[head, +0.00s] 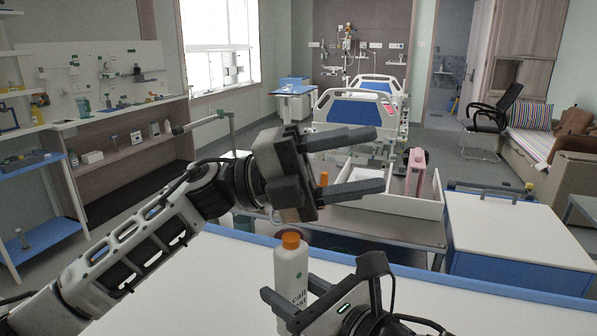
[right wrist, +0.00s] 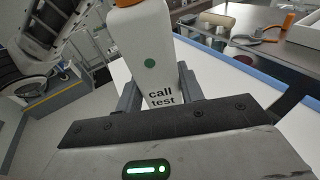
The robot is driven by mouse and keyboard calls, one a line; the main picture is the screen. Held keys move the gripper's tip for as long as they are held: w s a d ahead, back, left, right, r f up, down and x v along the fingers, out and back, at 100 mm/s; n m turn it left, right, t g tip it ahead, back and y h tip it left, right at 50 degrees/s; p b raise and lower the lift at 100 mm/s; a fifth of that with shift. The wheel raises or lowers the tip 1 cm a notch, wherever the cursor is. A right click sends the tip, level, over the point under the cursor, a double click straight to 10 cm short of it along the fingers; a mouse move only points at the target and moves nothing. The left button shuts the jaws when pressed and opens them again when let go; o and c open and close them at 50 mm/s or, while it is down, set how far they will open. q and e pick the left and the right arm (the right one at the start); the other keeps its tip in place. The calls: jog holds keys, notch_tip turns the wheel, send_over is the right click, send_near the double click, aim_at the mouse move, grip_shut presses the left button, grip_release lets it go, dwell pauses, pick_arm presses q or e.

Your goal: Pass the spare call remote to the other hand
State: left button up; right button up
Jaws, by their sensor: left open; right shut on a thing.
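The spare call remote (head: 291,268) is a white, bottle-like block with an orange top and a green dot. It stands upright above the white tabletop in the head view. In the right wrist view the remote (right wrist: 148,50) shows the words "call test". My right gripper (head: 290,290) is shut on its lower part, with a finger on each side; the fingers also show in the right wrist view (right wrist: 158,88). My left gripper (head: 379,160) is open and empty, higher up, its fingers pointing right and reaching past the remote. It does not touch the remote.
A white table (head: 180,285) with a blue edge lies below. Behind it, a white open tray (head: 390,205) stands on a grey table, with a pink object (head: 415,172) in it. A blue cart with a white top (head: 520,232) stands at right.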

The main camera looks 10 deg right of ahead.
pick_arm(q)
jog(key=s+d+f+m+g+y, duration=0.1)
jog(key=s+d+m+g+y, duration=0.15)
jog(key=s+m+y, duration=0.3)
jog(key=t+y, duration=0.8)
jog(key=y, duration=0.7)
send_over(298, 244)
jog(key=shift+w+d+r, duration=0.15)
jog(key=shift+w+d, duration=0.05)
jog(key=shift+w, duration=0.15)
jog(key=shift+a+t, duration=0.15)
jog(key=shift+t, duration=0.1)
notch_tip(298, 244, down, 12)
jog(key=shift+w+r, duration=0.1)
jog(key=shift+r, duration=0.05)
jog(key=c, duration=1.1)
pick_arm(e)
jog(key=o, duration=1.3)
jog(key=shift+c, duration=0.2)
